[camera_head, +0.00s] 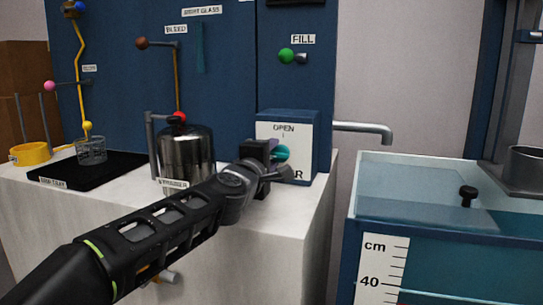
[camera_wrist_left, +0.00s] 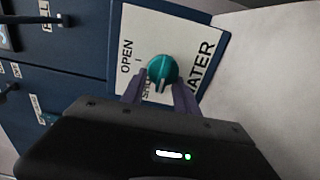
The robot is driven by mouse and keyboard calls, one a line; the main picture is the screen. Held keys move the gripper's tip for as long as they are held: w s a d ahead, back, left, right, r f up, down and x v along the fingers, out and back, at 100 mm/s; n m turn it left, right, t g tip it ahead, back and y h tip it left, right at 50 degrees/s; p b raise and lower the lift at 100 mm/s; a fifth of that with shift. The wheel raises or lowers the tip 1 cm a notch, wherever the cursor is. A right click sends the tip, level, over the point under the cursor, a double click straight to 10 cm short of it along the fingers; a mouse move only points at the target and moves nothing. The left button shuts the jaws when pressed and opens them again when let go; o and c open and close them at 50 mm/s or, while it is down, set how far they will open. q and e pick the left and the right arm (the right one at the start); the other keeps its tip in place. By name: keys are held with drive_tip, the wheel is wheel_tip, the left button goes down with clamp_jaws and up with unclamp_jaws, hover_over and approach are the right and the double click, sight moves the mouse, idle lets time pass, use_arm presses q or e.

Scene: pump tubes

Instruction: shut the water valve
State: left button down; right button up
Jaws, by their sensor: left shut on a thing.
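The water valve is a teal round knob (camera_wrist_left: 162,70) on the white face of a blue box (camera_head: 316,150). The white plate (camera_wrist_left: 180,30) reads OPEN and WATER, with the word near the knob partly hidden by my gripper. In the head view only a part of the teal knob (camera_head: 282,153) shows behind my gripper. My left gripper (camera_head: 268,155) is at the knob. In the left wrist view its two fingers (camera_wrist_left: 160,90) stand on either side of the knob and are shut on it. My right gripper is not in view.
A metal pipe (camera_head: 365,128) sticks out right of the box, towards a glass-walled tank (camera_head: 430,185) with a cm scale. A steel canister (camera_head: 186,150) stands left of the box, near a black tray (camera_head: 120,168). A green FILL knob (camera_head: 286,55) is above the box.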

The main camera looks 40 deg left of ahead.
use_arm(q)
drive_tip(key=shift+f, duration=0.1)
drive_tip(key=c, duration=0.9)
unclamp_jaws()
drive_tip(key=shift+c, duration=0.2)
drive_tip(key=shift+s, duration=0.1)
drive_tip(key=p+v, duration=0.2)
drive_tip(key=v, duration=0.4)
drive_tip(key=shift+s+d, duration=0.15)
drive_tip(key=shift+s, duration=0.15)
drive_tip(key=shift+s+d, duration=0.2)
drive_tip(key=shift+s, duration=0.25)
